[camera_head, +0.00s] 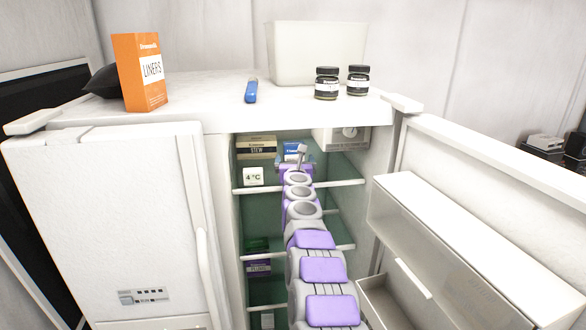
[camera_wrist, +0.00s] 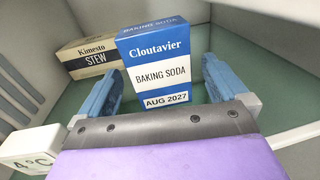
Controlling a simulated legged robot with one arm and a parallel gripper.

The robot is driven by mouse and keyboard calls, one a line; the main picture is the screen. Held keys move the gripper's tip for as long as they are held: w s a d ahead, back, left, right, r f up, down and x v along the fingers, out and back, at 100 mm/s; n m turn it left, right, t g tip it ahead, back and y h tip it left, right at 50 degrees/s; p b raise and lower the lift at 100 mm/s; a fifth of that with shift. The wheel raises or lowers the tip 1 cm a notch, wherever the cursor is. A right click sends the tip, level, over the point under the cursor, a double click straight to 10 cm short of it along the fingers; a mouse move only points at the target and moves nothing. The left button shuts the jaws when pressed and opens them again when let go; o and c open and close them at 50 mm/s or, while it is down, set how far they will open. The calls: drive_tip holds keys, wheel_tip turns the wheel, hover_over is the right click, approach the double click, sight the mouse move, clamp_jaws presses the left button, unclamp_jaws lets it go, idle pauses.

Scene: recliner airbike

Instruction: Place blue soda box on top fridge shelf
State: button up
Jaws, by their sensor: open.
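The blue and white baking soda box (camera_wrist: 156,68) stands upright on the top fridge shelf (camera_wrist: 225,95) in the wrist view. In the head view the same box (camera_head: 293,148) shows only partly, above the end of my arm. My gripper (camera_wrist: 165,85) is open, with one blue finger on each side of the box. A gap shows between the right finger and the box; the left finger is close to the box's left side, and I cannot tell if it touches. In the head view my gripper (camera_head: 297,162) reaches into the top compartment, its fingers hard to make out.
A stew box (camera_head: 256,146) stands left of the soda box, and a white 4 °C display (camera_head: 253,176) sits at the shelf's front left. The open fridge door (camera_head: 480,190) is at right. Lower shelves hold a few boxes. Jars (camera_head: 327,84) and an orange liners box (camera_head: 140,73) stand on top.

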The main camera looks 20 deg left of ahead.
sight(295, 159)
drive_tip(key=shift+s+d+f+b, duration=0.1)
drive_tip(key=shift+s+d+b, duration=0.35)
drive_tip(key=shift+b, duration=0.6)
drive_tip(key=shift+s+d+f+b, duration=0.1)
drive_tip(key=shift+s+d+b, duration=0.15)
drive_tip(key=shift+s+b, duration=0.55)
drive_tip(key=shift+s+d+r+b, duration=0.15)
drive_tip(key=shift+s+b, duration=0.25)
drive_tip(key=shift+b, duration=0.85)
drive_tip(key=shift+s+d+b, duration=0.15)
drive_tip(key=shift+s+b, duration=0.15)
drive_tip(key=shift+b, duration=0.2)
drive_tip(key=b+v, duration=0.6)
drive_tip(key=b, duration=0.1)
drive_tip(key=shift+s, duration=0.25)
drive_tip(key=shift+d, duration=0.1)
